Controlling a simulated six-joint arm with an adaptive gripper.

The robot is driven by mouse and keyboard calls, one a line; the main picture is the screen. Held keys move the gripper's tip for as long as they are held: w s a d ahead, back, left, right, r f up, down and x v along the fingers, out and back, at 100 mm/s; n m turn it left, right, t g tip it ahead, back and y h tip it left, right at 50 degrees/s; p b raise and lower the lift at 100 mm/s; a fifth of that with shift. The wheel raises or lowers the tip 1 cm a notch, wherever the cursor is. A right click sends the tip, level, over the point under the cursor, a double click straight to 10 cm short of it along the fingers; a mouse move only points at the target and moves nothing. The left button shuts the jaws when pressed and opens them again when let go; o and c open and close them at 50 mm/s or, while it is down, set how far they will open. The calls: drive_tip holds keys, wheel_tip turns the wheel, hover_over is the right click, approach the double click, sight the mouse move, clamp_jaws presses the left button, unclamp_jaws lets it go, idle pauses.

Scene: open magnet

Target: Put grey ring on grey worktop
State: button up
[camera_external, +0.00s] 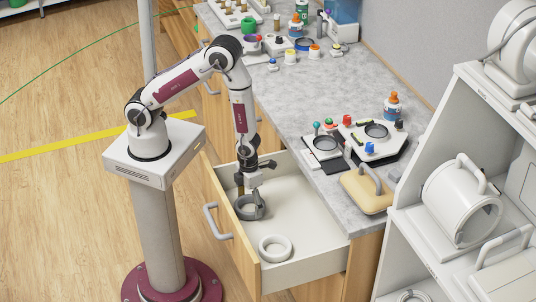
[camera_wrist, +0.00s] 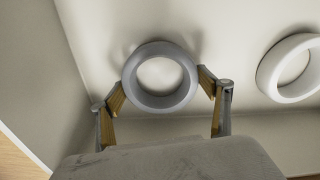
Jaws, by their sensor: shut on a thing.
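The grey ring (camera_external: 246,214) is in the open drawer, near its left wall in the external view. My gripper (camera_external: 250,195) reaches down into the drawer and is shut on the ring. In the wrist view my gripper (camera_wrist: 162,80) has one finger against each side of the grey ring (camera_wrist: 133,80). I cannot tell whether the ring rests on the drawer floor or is slightly raised. The grey worktop (camera_external: 285,90) is the speckled counter above and behind the drawer.
A white ring (camera_external: 275,258) lies in the drawer (camera_external: 310,235); it also shows in the wrist view (camera_wrist: 268,80). Devices, bottles and a tan handled block (camera_external: 366,190) occupy the worktop's near and far ends. Its middle is clear. White shelves (camera_external: 440,235) stand at the right.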

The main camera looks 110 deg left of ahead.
drive_tip(key=shift+f, duration=0.1)
drive_tip(key=o, duration=1.4)
drive_tip(key=shift+w+d+r, duration=0.1)
drive_tip(key=shift+d+r, duration=0.05)
drive_tip(key=shift+r, duration=1.8)
drive_tip(key=shift+w+d+r, duration=0.1)
drive_tip(key=shift+r, duration=1.8)
